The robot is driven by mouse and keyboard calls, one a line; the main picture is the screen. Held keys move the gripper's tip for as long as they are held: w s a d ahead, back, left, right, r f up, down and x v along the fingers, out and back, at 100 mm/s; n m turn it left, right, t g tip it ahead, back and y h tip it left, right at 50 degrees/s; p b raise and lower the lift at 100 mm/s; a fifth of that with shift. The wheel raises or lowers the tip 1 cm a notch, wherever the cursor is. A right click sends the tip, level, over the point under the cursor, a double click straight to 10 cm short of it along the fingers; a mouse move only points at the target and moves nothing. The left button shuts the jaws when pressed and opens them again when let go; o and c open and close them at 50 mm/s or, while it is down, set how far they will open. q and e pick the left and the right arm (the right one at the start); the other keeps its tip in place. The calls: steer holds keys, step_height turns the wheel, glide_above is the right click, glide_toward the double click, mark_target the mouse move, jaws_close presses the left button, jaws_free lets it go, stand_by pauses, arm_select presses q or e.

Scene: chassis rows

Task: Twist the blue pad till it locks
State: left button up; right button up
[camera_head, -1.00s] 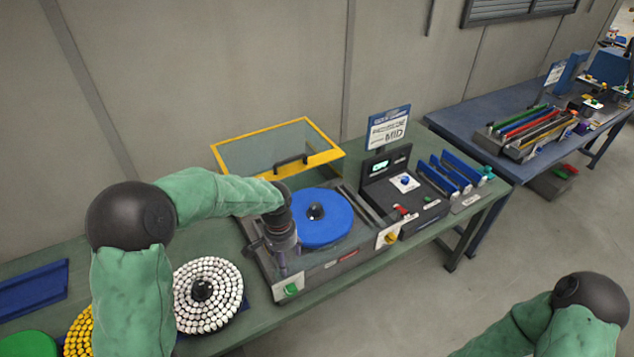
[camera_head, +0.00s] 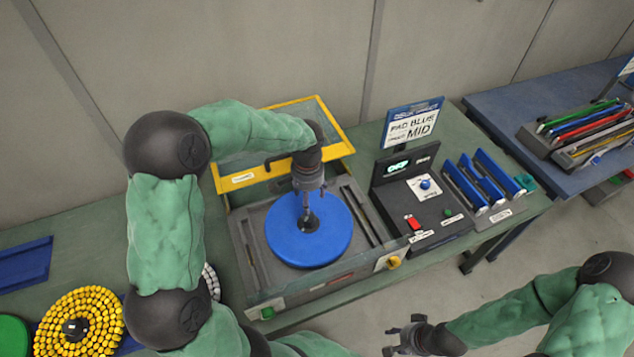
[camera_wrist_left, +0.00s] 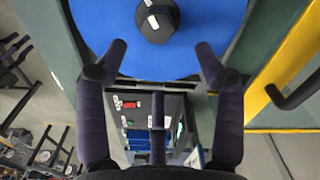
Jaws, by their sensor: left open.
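The blue pad (camera_head: 326,240) lies flat in the grey machine tray (camera_head: 250,280), with a dark hub (camera_head: 309,222) at its centre. My left gripper (camera_head: 305,205) is over the pad near the hub, fingers pointing down. In the left wrist view the blue pad (camera_wrist_left: 85,25) fills the top, with its dark hub (camera_wrist_left: 157,18) beyond the spread fingertips. The left gripper (camera_wrist_left: 157,60) is open with nothing between its fingers. Whether a fingertip touches the pad cannot be told. My right gripper (camera_head: 405,335) is low at the front, away from the bench; its finger gap is unclear.
The yellow-framed lid (camera_head: 240,180) stands open behind the tray. A control box (camera_head: 400,200) with a red switch and a sign (camera_head: 413,125) reading "PAD BLUE" and "MID" stand to the right. Blue racks (camera_head: 480,180) are further right. A yellow pad (camera_head: 80,325) lies at left.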

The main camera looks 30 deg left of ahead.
mark_target(309, 216)
arm_select(q)
steer(key=shift+s+f, duration=0.55)
steer(key=shift+f, duration=0.35)
steer(key=f, duration=0.6)
steer(key=shift+w+f, duration=0.2)
steer(key=shift+f, duration=0.15)
steer(key=shift+w+f+b, duration=0.1)
steer(key=shift+f+b, duration=0.2)
steer(key=shift+f, duration=0.7)
arm_select(e)
steer(key=shift+s+f, duration=0.25)
steer(key=shift+f, duration=0.05)
arm_select(q)
steer(key=shift+c, duration=0.3)
